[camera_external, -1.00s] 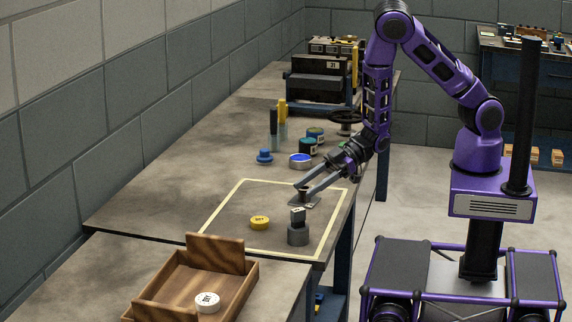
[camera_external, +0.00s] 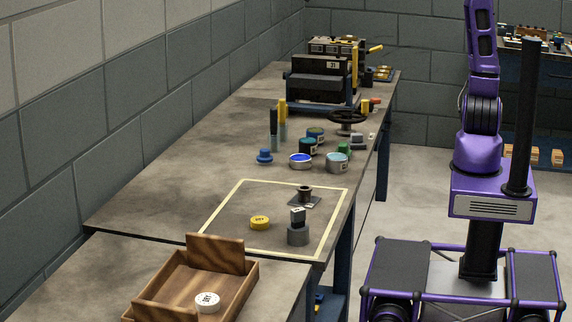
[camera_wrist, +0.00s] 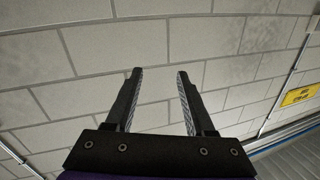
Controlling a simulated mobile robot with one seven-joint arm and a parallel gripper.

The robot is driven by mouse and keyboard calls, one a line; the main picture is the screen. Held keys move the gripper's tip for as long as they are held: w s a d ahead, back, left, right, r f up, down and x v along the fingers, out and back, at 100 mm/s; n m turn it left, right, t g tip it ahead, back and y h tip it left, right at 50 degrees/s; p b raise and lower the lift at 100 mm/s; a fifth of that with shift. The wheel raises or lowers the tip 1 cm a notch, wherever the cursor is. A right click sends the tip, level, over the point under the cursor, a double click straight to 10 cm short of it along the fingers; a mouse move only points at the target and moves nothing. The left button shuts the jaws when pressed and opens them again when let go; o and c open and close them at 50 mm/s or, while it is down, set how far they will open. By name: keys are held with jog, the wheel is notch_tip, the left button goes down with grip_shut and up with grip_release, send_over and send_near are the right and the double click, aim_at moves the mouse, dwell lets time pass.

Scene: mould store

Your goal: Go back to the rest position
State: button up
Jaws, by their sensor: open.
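My gripper (camera_wrist: 157,75) shows in the wrist view with its two fingers apart and nothing between them. It faces a pale block wall (camera_wrist: 110,50). In the external view my arm is raised upright over my base, clear of the bench, and its upper end with the gripper is out of the picture at the top.
Several tins and a handwheel (camera_external: 347,117) stand behind. A wooden tray (camera_external: 172,285) with a white disc (camera_external: 208,302) is in front.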

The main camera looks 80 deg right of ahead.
jog(key=d+r+m+t+h, duration=0.15)
jog(key=d+r, duration=0.35)
jog(key=d, duration=0.6)
jog(key=s+d+f+m+g+h, duration=0.2)
jog(key=s+d+f+m+g, duration=0.3)
jog(key=f, duration=0.6)
jog(key=s+a+f+n+g, duration=0.2)
jog(key=s+f+g, duration=0.2)
jog(key=s+f, duration=0.7)
jog(key=s+a+f+n+g+h+p, duration=0.1)
jog(key=s+a+f+n+g, duration=0.2)
jog(key=s+f, duration=0.9)
jog(key=s+g, duration=0.1)
jog(key=s, duration=0.6)
jog(key=shift+s+a, duration=0.3)
jog(key=shift+s, duration=0.1)
jog(key=shift+f, duration=0.1)
